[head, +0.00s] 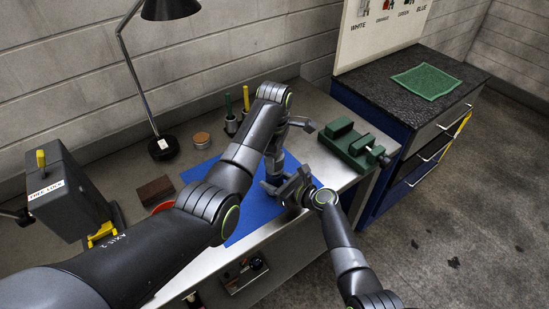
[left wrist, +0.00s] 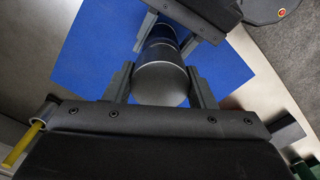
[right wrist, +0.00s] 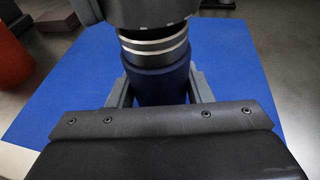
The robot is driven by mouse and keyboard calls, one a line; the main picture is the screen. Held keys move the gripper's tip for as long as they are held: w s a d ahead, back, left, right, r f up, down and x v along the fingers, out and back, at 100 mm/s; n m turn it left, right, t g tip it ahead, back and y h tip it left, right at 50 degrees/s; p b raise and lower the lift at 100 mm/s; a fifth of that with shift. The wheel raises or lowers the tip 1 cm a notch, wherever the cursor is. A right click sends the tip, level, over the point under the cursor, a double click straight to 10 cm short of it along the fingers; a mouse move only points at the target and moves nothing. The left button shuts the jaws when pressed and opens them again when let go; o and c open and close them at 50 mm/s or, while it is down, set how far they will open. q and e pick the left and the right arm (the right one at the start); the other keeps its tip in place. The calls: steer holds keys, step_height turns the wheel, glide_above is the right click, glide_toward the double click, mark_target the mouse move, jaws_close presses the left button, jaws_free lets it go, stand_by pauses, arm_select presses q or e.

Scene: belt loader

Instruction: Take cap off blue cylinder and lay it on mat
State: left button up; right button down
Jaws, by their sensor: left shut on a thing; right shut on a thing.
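The blue cylinder (right wrist: 158,87) stands over the blue mat (head: 250,222). My right gripper (right wrist: 160,80) is shut around its body from the side. The grey metallic cap (left wrist: 160,82) is between the fingers of my left gripper (left wrist: 160,76), which is shut on it above the right gripper. In the right wrist view, a band with silver rings (right wrist: 155,46) shows between the blue body and my left gripper. No clear gap shows between cap and cylinder. In the head view both grippers meet over the mat, and my arms mostly hide the parts.
A green vise (head: 352,146) stands on the bench to the right. A brown block (head: 155,191), a red round thing (head: 162,207) and a desk lamp (head: 163,148) are at left. Holders with a green and a yellow stick (head: 245,98) stand behind. Bare mat lies around the grippers.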

arm_select(q)
steer(key=shift+r, duration=2.05)
arm_select(e)
steer(key=c, duration=0.6)
jaws_free()
steer(key=shift+c, duration=0.2)
